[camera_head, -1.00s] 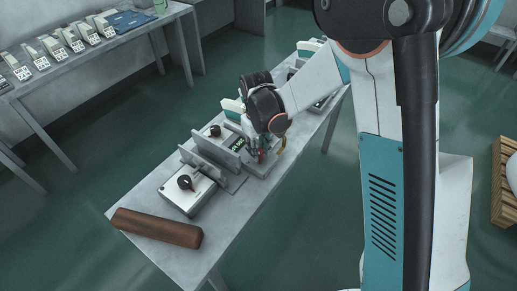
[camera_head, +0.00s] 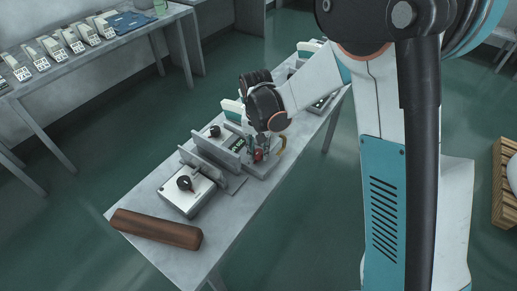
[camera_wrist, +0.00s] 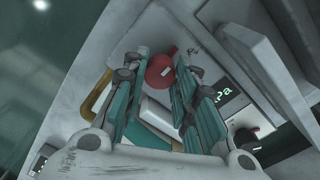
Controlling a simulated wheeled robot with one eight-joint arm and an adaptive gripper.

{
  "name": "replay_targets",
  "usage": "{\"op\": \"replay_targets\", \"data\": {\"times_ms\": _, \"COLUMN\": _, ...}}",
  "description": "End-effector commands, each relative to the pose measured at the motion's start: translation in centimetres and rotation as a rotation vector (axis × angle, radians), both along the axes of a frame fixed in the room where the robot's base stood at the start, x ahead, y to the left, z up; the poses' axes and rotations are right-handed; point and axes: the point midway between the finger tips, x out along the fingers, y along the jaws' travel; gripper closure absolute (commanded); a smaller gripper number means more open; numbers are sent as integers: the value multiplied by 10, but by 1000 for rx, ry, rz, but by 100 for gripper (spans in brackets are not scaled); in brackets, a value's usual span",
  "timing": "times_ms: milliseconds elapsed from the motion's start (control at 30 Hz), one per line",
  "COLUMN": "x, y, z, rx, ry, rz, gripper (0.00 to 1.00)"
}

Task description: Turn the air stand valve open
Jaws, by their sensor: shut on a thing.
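The air stand (camera_head: 262,169) is a grey unit on the long table, with a dark display whose lettering ends in "Pa" (camera_wrist: 227,92). Its red valve knob (camera_wrist: 157,75) shows between my fingers in the wrist view, and as a small red spot (camera_head: 258,155) in the head view. My gripper (camera_wrist: 164,65) points down at the stand with its two teal fingers on either side of the knob, shut on it. The fingers partly hide the knob's sides. The valve's inner position cannot be seen.
Grey upright plates (camera_head: 214,158) stand close left of the gripper. A box with a black dial (camera_head: 187,190) and a brown bar (camera_head: 157,229) lie nearer the table's front end. A yellow curved piece (camera_wrist: 97,94) is beside the left finger.

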Motion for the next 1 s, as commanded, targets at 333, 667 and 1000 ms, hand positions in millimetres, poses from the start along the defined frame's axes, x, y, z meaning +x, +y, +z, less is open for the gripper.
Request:
{"op": "replay_targets", "data": {"times_ms": 333, "x": 0, "y": 0, "z": 0, "rx": 0, "ry": 0, "rz": -33, "gripper": 98}}
{"op": "replay_targets", "data": {"times_ms": 667, "x": 0, "y": 0, "z": 0, "rx": 0, "ry": 0, "rz": -32, "gripper": 56}}
{"op": "replay_targets", "data": {"times_ms": 1000, "x": 0, "y": 0, "z": 0, "rx": 0, "ry": 0, "rz": -32, "gripper": 52}}
